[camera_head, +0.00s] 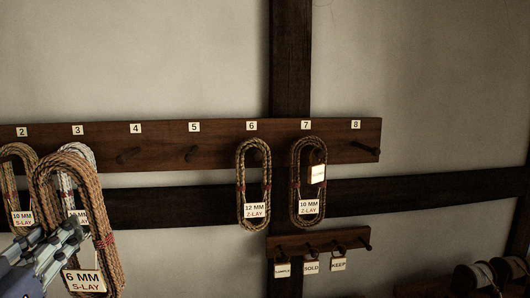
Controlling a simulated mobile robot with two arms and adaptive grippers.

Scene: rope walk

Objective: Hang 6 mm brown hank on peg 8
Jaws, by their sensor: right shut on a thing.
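The brown hank (106,230) is an upright loop of rope with reddish bindings and a label reading 6 MM S-LAY. It is at the lower left, in front of the peg board. My right gripper (72,238) is shut on the hank at its left side, above the label. Peg 8 (369,149) is bare, at the right end of the dark wooden board (222,143), under the number 8. The hank is well to the left of it and lower. My left gripper is not in view.
A 10 mm Z-lay hank (295,183) with an extra tag (318,174) hangs on peg 7, left of peg 8. A 12 mm Z-lay hank (241,184) hangs on peg 6. Pegs 4 and 5 are bare. A small tag rack (290,242) is below; spools (479,278) stand lower right.

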